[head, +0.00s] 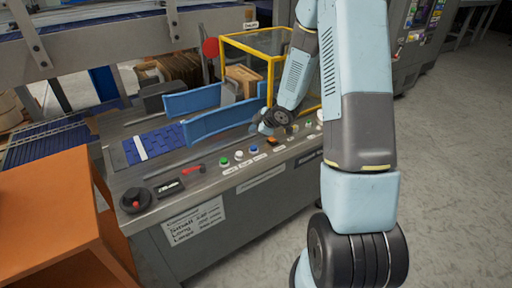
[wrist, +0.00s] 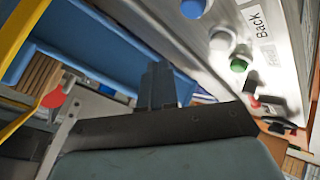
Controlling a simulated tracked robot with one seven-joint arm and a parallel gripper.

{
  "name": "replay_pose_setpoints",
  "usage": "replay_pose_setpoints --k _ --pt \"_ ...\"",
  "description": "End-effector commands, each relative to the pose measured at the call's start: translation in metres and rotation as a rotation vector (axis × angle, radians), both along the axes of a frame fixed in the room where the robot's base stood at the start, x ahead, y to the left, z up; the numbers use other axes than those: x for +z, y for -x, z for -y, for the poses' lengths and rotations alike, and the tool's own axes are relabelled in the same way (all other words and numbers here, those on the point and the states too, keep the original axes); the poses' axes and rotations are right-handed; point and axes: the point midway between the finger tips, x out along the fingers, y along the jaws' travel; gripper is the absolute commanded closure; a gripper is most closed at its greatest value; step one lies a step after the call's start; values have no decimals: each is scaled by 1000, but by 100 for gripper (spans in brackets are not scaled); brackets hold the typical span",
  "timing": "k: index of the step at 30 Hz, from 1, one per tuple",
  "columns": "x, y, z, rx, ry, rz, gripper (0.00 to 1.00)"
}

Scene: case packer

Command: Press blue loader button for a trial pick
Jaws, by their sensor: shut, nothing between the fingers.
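The blue button (head: 253,149) sits on the sloped grey control panel (head: 200,190), to the right of a white button (head: 239,155) and a green button (head: 224,161). In the wrist view the blue button (wrist: 193,8) is cut by the top edge, with the white button (wrist: 222,38) and green button (wrist: 238,65) below it. My gripper (wrist: 158,75) is shut and empty, apart from the buttons and to their left in the wrist view. In the head view my wrist is over the panel's back edge, behind the blue button; the fingertips are hard to make out there.
Blue guide rails (head: 220,118) and a yellow-framed guard (head: 268,70) stand close behind the panel. A brown box (head: 243,80) is inside the guard. A red-and-black knob (head: 136,200) is at the panel's left end. An orange cabinet (head: 50,225) stands front left. Open floor lies to the right.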

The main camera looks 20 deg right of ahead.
Motion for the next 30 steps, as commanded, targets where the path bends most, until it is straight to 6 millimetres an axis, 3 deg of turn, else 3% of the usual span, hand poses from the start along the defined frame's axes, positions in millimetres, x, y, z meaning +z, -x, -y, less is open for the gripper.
replay_pose_setpoints --k 13,30 --pt "-48 0 0 -1 -1 -2 100" --pt "-54 0 1 -2 0 0 100"
